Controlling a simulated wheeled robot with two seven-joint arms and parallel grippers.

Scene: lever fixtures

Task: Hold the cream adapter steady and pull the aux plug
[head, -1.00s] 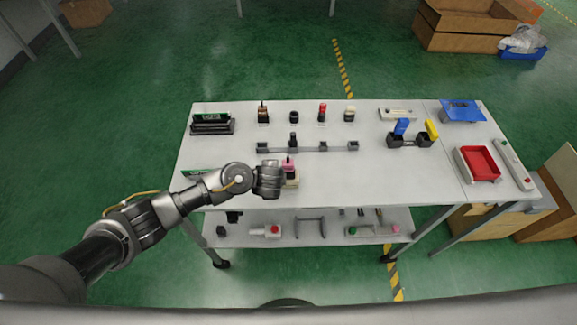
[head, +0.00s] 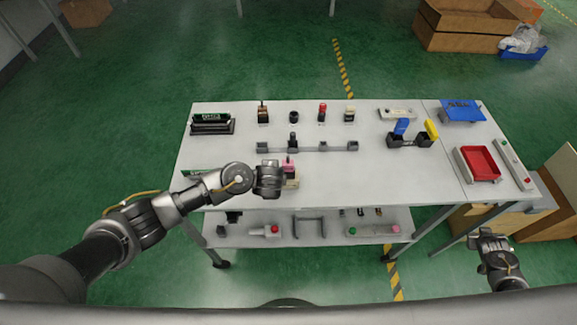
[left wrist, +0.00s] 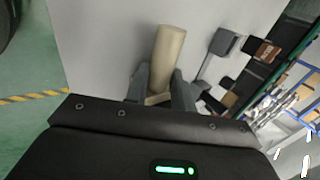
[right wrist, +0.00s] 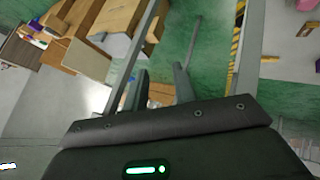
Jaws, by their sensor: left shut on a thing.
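The cream adapter (head: 291,183) is at the front edge of the white table, partly hidden by my left gripper (head: 281,179). A pink piece (head: 289,163) shows on top of it; I cannot tell for sure that this is the aux plug. In the left wrist view a cream cylinder on a cream block (left wrist: 166,55) stands between the fingers of my left gripper (left wrist: 160,85), which is shut on the block. My right gripper (head: 488,237) is off the table's front right, apart from everything. In the right wrist view its fingers (right wrist: 160,80) are apart and empty.
A grey rack (head: 307,148) with several sockets lies behind the adapter. Several small connectors stand in the back row. A red tray (head: 478,163) and a blue-and-yellow lever fixture (head: 410,138) are to the right. The tabletop right of the adapter is clear.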

